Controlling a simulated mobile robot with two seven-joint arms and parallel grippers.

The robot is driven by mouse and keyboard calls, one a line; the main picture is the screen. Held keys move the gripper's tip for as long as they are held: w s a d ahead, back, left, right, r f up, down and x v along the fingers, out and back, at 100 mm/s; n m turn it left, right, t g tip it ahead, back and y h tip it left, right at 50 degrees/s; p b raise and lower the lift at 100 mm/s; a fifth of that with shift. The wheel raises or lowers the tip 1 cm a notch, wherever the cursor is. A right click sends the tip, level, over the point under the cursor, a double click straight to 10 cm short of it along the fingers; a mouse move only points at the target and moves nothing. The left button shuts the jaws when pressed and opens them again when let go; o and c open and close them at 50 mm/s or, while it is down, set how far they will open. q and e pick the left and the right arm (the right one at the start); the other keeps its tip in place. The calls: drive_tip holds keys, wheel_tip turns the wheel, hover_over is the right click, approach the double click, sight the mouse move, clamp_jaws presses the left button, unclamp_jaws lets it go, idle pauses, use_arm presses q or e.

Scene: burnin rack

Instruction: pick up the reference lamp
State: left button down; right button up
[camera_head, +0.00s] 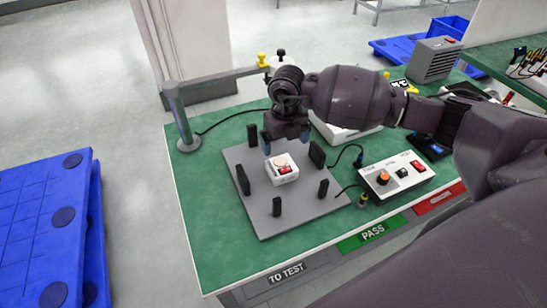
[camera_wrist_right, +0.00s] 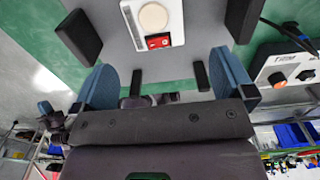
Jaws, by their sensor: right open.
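The lamp, a small white block (camera_head: 282,168) with a round cream disc and a red label on top, sits on a grey fixture plate (camera_head: 262,215) with black upright posts. In the right wrist view the lamp (camera_wrist_right: 153,22) shows at the top centre, ahead of the fingers. My right gripper (camera_head: 286,138) is open with blue fingertips, just behind and above the lamp in the head view. Its two fingers also show in the right wrist view (camera_wrist_right: 166,82), spread apart with nothing between them. My left gripper is not in view.
A white control box (camera_head: 396,174) with an orange knob and red switch stands right of the plate, with black cables. Green table (camera_head: 215,245) is bare at front left. Blue pallets (camera_head: 45,225) lie left.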

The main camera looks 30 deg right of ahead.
sight(282, 165)
drive_tip(key=shift+f, duration=0.2)
drive_tip(key=shift+s+f, duration=0.1)
drive_tip(key=shift+f, duration=0.2)
wheel_tip(282, 165, down, 4)
drive_tip(key=shift+s+r, duration=0.1)
drive_tip(key=shift+r, duration=0.1)
drive_tip(key=shift+f, duration=0.35)
drive_tip(key=shift+a+f+b, duration=0.1)
drive_tip(key=shift+f+b, duration=0.2)
drive_tip(key=shift+f, duration=0.05)
drive_tip(key=f, duration=0.4)
drive_tip(key=shift+w+a+f+b, duration=0.2)
drive_tip(key=shift+w+f+b, duration=0.1)
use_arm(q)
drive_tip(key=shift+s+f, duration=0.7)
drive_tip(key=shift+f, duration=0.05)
use_arm(e)
drive_tip(key=c, duration=0.9)
drive_tip(key=shift+r, duration=0.1)
